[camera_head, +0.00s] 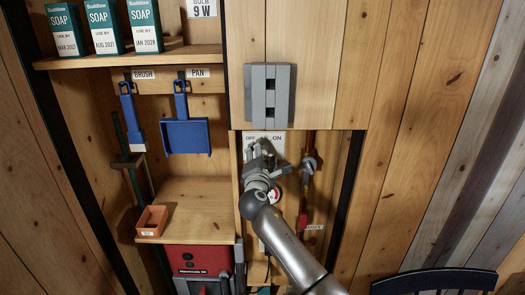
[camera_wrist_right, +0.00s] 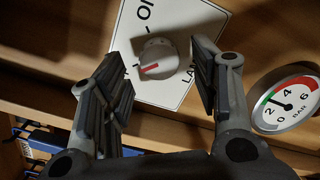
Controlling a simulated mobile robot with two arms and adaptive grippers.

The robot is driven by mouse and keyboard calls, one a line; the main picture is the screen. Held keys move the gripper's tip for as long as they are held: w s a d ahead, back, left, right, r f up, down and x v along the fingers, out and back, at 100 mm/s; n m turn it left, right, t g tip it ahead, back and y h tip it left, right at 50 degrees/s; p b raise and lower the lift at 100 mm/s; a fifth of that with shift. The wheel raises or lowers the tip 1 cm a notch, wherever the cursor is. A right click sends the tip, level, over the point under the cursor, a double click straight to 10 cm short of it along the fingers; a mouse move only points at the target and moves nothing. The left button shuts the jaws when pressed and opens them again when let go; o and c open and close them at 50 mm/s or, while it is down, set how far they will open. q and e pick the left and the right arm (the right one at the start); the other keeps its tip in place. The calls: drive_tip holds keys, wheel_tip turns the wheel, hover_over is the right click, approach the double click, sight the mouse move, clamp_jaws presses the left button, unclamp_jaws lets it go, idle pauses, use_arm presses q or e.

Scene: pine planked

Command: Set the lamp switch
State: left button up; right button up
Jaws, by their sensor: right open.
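The lamp switch is a grey round knob (camera_wrist_right: 160,58) with a red pointer mark, on a white plate (camera_wrist_right: 200,20) tilted in the right wrist view. In the head view the top of the plate (camera_head: 277,140), marked OFF and ON, shows under the wooden cabinet door; my gripper hides the knob there. The red mark points to the lower left in the wrist view. My right gripper (camera_wrist_right: 160,75) is open, its two black-padded fingers apart on either side of the knob in that view. I see no contact. In the head view my right gripper (camera_head: 259,157) is in front of the plate.
A pressure gauge (camera_wrist_right: 287,103) sits close beside the right finger. A pipe with a red-handled valve (camera_head: 303,220) runs right of my arm. A blue dustpan (camera_head: 186,136) and brush (camera_head: 130,115) hang left. A grey handle block (camera_head: 270,95) juts out above.

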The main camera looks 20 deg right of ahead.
drive_tip(key=shift+w+d, duration=0.25)
drive_tip(key=shift+w, duration=0.4)
drive_tip(key=c, duration=1)
drive_tip(key=shift+c, duration=0.2)
drive_tip(key=shift+d+r+m+y+b, duration=0.1)
drive_tip(key=shift+m+y+b, duration=0.35)
drive_tip(key=shift+m+b, duration=2.75)
drive_tip(key=shift+d+r+m+y+b, duration=0.1)
drive_tip(key=shift+m+y+b, duration=0.65)
drive_tip(key=shift+m, duration=4.55)
drive_tip(key=shift+h+b, duration=0.3)
